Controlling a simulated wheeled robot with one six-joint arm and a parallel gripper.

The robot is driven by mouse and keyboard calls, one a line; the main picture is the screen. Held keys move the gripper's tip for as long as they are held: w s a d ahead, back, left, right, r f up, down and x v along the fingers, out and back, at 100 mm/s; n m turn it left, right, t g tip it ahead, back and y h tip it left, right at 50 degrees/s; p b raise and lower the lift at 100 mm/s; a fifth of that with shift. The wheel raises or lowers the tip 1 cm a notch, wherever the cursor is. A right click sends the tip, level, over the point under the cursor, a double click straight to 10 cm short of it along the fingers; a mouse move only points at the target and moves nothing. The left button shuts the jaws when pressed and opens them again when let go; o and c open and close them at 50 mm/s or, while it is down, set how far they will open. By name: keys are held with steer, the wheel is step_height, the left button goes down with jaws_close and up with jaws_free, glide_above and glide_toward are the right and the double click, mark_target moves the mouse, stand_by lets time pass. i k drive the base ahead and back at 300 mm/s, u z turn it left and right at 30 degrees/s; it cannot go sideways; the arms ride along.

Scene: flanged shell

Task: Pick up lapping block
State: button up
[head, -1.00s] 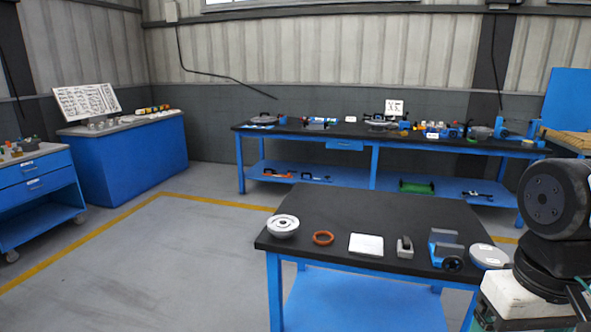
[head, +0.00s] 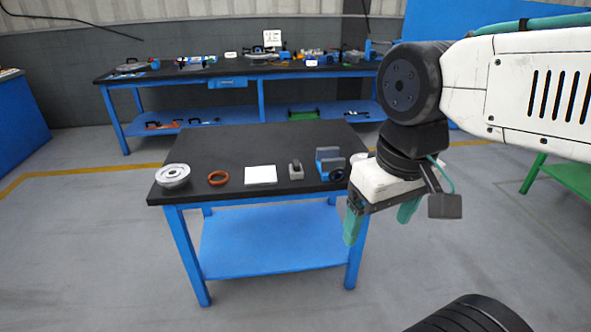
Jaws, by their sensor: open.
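A small grey block with a darker top (head: 296,170), which looks most like the lapping block, sits on the black top of the near table (head: 240,145) close to its front edge. It is between a flat white square and a blue-and-grey vise. My gripper (head: 381,222) hangs in front of the table's right front corner, right of the block and apart from it. Its teal fingers point down, open, with nothing seen between them.
Along the front edge also lie a round silver flanged part (head: 173,176), an orange ring (head: 218,178), the white square (head: 261,175) and the vise (head: 330,162). The table's rear half is clear. A cluttered long bench (head: 230,72) stands behind.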

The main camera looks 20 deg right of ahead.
mark_target(296, 170)
steer(key=z, duration=0.45)
steer(key=k, duration=0.55)
steer(key=u, duration=0.25)
steer(key=i, duration=0.6)
steer(key=u, duration=0.55)
steer(key=i, duration=0.7)
steer(key=z, duration=0.75)
steer(key=i, duration=0.55)
steer(key=z, duration=0.65)
